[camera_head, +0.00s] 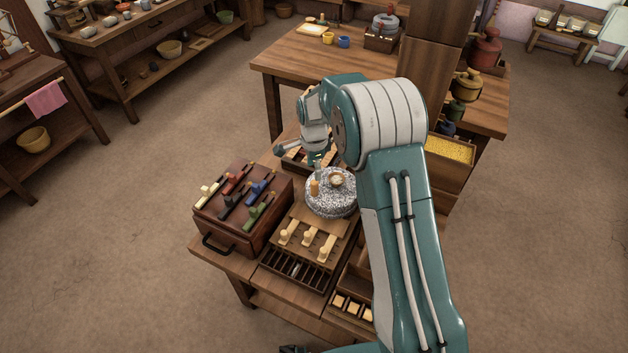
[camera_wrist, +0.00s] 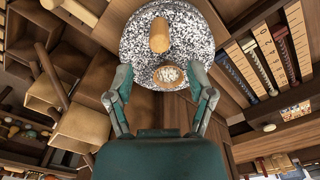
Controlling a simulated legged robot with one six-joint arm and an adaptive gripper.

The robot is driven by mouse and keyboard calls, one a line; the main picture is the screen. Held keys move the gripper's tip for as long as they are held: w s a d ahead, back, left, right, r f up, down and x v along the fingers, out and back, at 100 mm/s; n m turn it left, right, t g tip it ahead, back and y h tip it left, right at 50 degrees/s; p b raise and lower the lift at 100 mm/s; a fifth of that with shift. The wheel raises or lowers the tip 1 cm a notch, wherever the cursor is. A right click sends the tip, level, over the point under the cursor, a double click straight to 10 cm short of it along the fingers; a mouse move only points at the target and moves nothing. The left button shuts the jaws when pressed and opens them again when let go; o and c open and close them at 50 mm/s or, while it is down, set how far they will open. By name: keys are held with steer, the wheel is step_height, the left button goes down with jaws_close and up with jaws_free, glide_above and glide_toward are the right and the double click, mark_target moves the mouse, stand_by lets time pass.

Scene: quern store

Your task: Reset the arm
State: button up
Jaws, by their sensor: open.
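My arm reaches over the work table, with my gripper (camera_head: 317,170) low beside the speckled grey quern stone (camera_head: 325,203). In the wrist view my gripper (camera_wrist: 161,82) is open, its two teal fingers apart with nothing held between them. The quern stone (camera_wrist: 198,32) lies just beyond the fingertips. Its upright wooden handle (camera_wrist: 158,36) and its pale-filled eye (camera_wrist: 168,74) show there, the eye between the fingertips. I cannot tell whether a fingertip touches the stone. In the head view my arm hides part of the table to the right.
A dark red-brown box (camera_head: 240,238) with several coloured-handled pieces stands left of the stone. A board with pale wooden pegs (camera_head: 305,236) and a slotted tray (camera_head: 290,270) lie in front. A bin of yellow grain (camera_head: 450,151) is at right. Open floor (camera_head: 110,230) lies left.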

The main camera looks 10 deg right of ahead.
steer(key=shift+r, duration=1.35)
steer(key=shift+r, duration=0.1)
steer(key=s+d+r+n+t, duration=0.15)
steer(key=s+r+n, duration=0.25)
steer(key=s+r, duration=0.4)
steer(key=s+d+r+n+t, duration=0.1)
steer(key=s+d+r+n, duration=0.2)
steer(key=s+r, duration=0.55)
steer(key=s+d+r+n+t, duration=0.1)
steer(key=s+n, duration=0.3)
steer(key=s, duration=0.5)
steer(key=s+d+r+n+t, duration=0.1)
steer(key=s+r+n, duration=0.3)
steer(key=s, duration=0.4)
steer(key=shift+s+t, duration=0.35)
steer(key=shift+t, duration=0.2)
